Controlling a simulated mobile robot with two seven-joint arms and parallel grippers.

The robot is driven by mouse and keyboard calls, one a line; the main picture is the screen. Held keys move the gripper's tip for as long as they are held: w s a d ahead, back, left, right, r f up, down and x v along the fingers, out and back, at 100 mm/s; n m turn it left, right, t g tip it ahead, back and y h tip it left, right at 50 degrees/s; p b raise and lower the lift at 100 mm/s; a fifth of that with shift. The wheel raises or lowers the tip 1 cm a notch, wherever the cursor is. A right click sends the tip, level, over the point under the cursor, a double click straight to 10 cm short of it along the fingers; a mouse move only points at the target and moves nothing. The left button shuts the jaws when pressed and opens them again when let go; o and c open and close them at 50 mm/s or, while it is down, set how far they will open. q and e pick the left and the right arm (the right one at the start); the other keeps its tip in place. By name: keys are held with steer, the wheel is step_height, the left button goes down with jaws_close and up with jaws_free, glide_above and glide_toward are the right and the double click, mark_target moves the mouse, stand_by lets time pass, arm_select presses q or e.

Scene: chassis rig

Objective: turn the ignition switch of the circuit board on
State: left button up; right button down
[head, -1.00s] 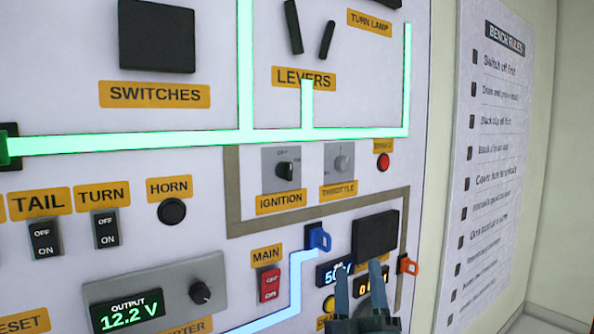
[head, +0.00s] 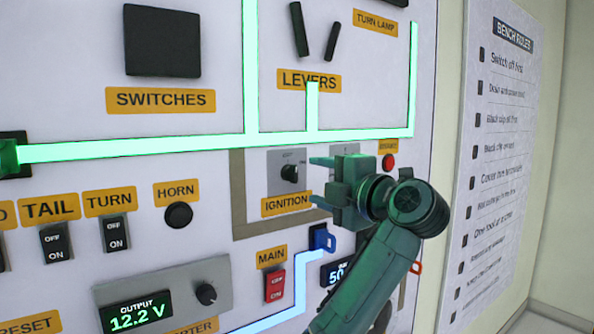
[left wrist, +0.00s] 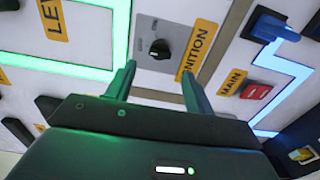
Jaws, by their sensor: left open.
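The ignition switch (head: 290,172) is a black rotary knob on a grey plate, above a yellow IGNITION label (head: 287,204). It also shows in the left wrist view (left wrist: 160,49), ahead of and between my two fingertips. My left gripper (head: 316,180) is open and empty, just right of the knob in the head view. Its fingers point left toward the plate and appear apart from the knob. The gripper covers the throttle knob and its label in the head view. My right gripper is not in view.
The red MAIN switch (head: 275,285) and a blue plug (head: 321,238) sit below on the board. A red button (head: 388,162) is right of my gripper. Glowing green strips (head: 200,144) run above. A bench rules poster (head: 505,150) hangs on the right.

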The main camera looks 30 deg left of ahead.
mark_target(296, 176)
arm_select(q)
steer(key=p+x, duration=0.1)
steer(key=x, duration=0.6)
steer(key=shift+w+a+p, duration=0.15)
steer(key=shift+a+p, duration=0.15)
steer(key=shift+c, duration=0.2)
steer(key=c, duration=0.9)
steer(key=shift+o, duration=0.2)
steer(key=shift+m, duration=0.3)
steer(key=m, duration=0.5)
steer(key=shift+f+m, duration=0.1)
steer(key=shift+m, duration=0.2)
steer(key=m, duration=0.5)
steer(key=shift+m, duration=0.3)
